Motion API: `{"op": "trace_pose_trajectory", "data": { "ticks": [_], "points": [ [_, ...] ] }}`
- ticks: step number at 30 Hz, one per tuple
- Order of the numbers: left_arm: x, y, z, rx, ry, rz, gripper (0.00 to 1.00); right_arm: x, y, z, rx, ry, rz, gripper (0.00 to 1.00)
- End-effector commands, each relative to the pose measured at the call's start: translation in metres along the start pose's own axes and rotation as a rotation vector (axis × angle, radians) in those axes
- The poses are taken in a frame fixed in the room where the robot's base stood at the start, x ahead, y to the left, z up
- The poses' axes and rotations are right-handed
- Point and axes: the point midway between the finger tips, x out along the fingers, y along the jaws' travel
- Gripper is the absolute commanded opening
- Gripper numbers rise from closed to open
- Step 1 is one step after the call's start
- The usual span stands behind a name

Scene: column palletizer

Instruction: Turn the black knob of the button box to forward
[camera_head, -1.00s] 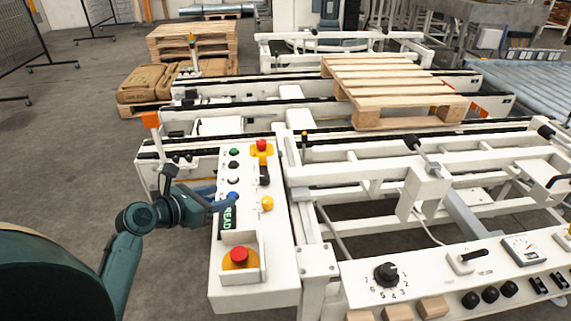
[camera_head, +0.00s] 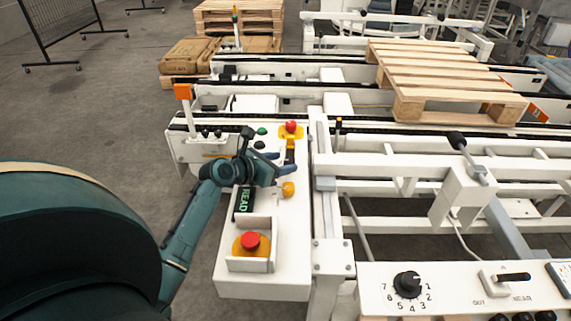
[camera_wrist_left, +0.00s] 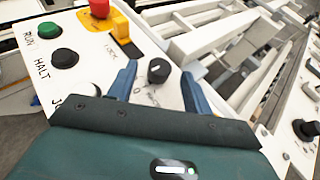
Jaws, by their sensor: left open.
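The white button box (camera_head: 285,270) stands at centre left in the head view. Its black knob (camera_wrist_left: 158,70) shows in the left wrist view, with a light pointer mark on top and small labels beside it. My left gripper (camera_head: 279,163) is over the upper half of the box. In the wrist view its two blue fingers (camera_wrist_left: 158,88) are apart and empty, one on each side of the knob's line. I cannot tell whether they touch it. In the head view the gripper largely hides the knob. My right gripper is out of view.
A red knob on a yellow plate (camera_head: 291,131), a green button (camera_head: 261,131), a yellow button (camera_head: 288,189) and a shrouded red stop button (camera_head: 250,241) share the box. A console with a numbered dial (camera_head: 407,282) stands at right. A wooden pallet (camera_head: 440,75) lies on the conveyor behind.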

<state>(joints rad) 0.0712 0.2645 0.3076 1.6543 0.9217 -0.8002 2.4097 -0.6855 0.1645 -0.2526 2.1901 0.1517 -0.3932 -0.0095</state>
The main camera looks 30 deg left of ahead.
Motion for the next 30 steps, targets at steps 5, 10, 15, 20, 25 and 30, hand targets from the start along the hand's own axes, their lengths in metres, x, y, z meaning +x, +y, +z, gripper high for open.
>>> {"op": "trace_pose_trajectory", "data": {
  "ticks": [5, 10, 15, 20, 25, 30],
  "points": [
    [0.018, 0.0, -0.001, 0.0, 0.0, 0.0, 0.5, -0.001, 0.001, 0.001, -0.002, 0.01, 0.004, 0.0],
    [0.021, 0.0, 0.0, 0.0, 0.0, 0.0, 0.5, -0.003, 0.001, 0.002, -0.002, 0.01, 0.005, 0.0],
    [0.021, 0.0, 0.0, 0.0, 0.001, 0.0, 0.5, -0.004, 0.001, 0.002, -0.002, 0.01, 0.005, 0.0],
    [0.021, 0.0, 0.0, 0.0, 0.001, 0.0, 0.38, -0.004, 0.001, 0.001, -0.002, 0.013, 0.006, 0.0],
    [0.021, 0.0, 0.0, 0.0, 0.001, 0.0, 0.24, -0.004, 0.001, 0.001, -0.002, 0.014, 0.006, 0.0],
    [0.021, 0.0, 0.0, 0.0, 0.001, 0.0, 0.1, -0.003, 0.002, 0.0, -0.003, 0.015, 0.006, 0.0]
  ]
}}
